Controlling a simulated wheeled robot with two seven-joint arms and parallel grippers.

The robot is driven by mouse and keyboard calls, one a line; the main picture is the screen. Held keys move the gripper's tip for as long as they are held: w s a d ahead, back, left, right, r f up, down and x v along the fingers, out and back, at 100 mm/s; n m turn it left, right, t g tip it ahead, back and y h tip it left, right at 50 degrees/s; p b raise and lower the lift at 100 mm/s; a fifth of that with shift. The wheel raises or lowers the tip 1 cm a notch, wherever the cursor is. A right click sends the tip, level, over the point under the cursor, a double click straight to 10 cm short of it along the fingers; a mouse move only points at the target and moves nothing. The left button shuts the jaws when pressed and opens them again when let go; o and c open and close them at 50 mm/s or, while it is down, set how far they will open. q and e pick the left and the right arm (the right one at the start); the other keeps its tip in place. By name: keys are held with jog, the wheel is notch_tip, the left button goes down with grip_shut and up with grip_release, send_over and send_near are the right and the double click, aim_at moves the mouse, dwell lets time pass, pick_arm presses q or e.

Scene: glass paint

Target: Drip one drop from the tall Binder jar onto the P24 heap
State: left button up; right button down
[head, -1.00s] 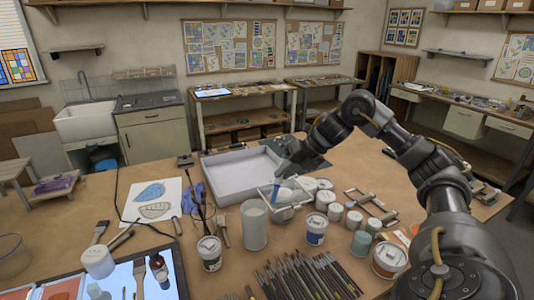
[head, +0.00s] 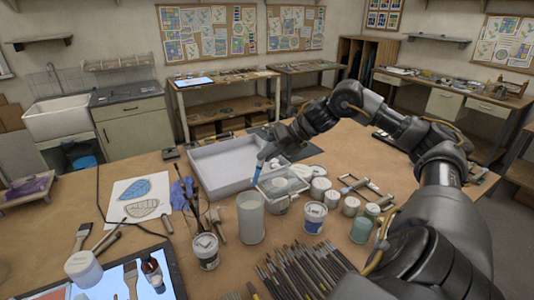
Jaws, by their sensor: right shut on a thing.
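My right gripper (head: 268,151) reaches in from the right, above the front edge of the grey tray. It is shut on a slim blue thing (head: 258,171), perhaps a dropper, which points down. The blue thing's lower end is above and slightly right of the rim of a tall pale jar (head: 251,222); the gap is hard to judge. Labels are too small to read, so I cannot tell whether this is the Binder jar. A white-lidded jar with a blue label (head: 315,218) stands to its right. I cannot make out the P24 heap. My left gripper is not in view.
The grey tray (head: 205,178) stands behind the jars. A clear square dish (head: 297,184), several small jars and a metal frame (head: 383,197) crowd the right. Many tools (head: 300,273) lie in front. A lit panel (head: 172,262) and leaf drawing (head: 140,195) are left.

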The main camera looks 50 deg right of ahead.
pick_arm(q)
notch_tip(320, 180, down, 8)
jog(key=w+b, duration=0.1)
jog(key=b, duration=0.6)
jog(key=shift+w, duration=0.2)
pick_arm(e)
jog(key=shift+s+a+f, duration=0.1)
jog(key=shift+a+f, duration=0.55)
jog(key=shift+f, duration=0.8)
jog(key=shift+s+a+f, duration=0.1)
jog(key=shift+a+f, duration=0.55)
jog(key=shift+f, duration=0.75)
jog(key=shift+s+a+f, duration=0.1)
jog(key=shift+a+f, duration=0.55)
jog(key=shift+f, duration=0.8)
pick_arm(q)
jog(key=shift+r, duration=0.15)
pick_arm(e)
jog(key=shift+r, duration=0.1)
pick_arm(q)
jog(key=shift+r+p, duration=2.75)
jog(key=shift+p, duration=0.15)
pick_arm(e)
jog(key=w+d+r, duration=0.1)
jog(key=d+r, duration=0.3)
jog(key=r, duration=0.1)
jog(key=shift+r, duration=0.4)
jog(key=shift+d, duration=0.1)
